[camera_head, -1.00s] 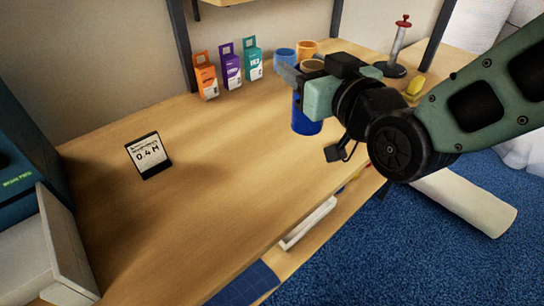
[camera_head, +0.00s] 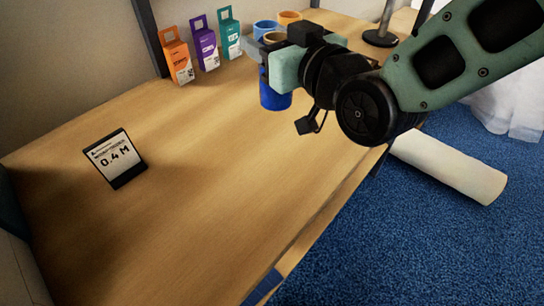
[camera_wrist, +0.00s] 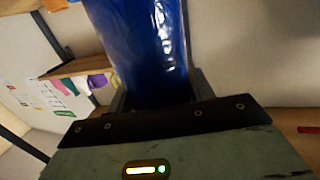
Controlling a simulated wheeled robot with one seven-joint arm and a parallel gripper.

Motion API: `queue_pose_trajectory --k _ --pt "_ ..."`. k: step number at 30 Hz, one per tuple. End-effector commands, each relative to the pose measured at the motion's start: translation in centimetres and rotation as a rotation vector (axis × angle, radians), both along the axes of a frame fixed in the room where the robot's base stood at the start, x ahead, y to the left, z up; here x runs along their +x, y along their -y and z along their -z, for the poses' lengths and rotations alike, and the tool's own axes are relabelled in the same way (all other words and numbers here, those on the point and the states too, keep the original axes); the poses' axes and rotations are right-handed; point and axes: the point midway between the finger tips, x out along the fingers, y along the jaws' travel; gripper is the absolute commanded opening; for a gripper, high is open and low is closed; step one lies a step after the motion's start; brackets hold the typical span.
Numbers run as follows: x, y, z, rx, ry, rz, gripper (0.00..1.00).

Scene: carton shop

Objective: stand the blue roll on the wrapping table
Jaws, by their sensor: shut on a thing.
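The blue roll (camera_head: 275,97) is held roughly upright at the back part of the wooden wrapping table (camera_head: 190,190). My gripper (camera_head: 264,58) is shut on its upper part, with the brownish core end showing above the fingers. My gripper hides the roll's middle. I cannot tell whether its lower end touches the table. In the wrist view, the glossy blue roll (camera_wrist: 145,50) runs up between the fingers.
Orange (camera_head: 176,56), purple (camera_head: 205,45) and teal (camera_head: 229,33) boxes stand along the back. Light blue (camera_head: 265,27) and orange (camera_head: 290,17) round things stand behind my gripper. A sign reads 0.4 M (camera_head: 115,158). A pale roll (camera_head: 452,165) lies on blue carpet. Mid-table is clear.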

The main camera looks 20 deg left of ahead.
Motion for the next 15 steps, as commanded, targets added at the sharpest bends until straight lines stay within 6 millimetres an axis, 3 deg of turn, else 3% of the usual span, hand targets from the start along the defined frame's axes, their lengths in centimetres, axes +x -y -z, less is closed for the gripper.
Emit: queue_pose_trajectory --k 6,15 --pt "0.0 0.0 3.2 0.002 0.001 0.000 0.22" --pt "0.0 0.0 6.0 -0.003 -0.003 -0.001 0.22"
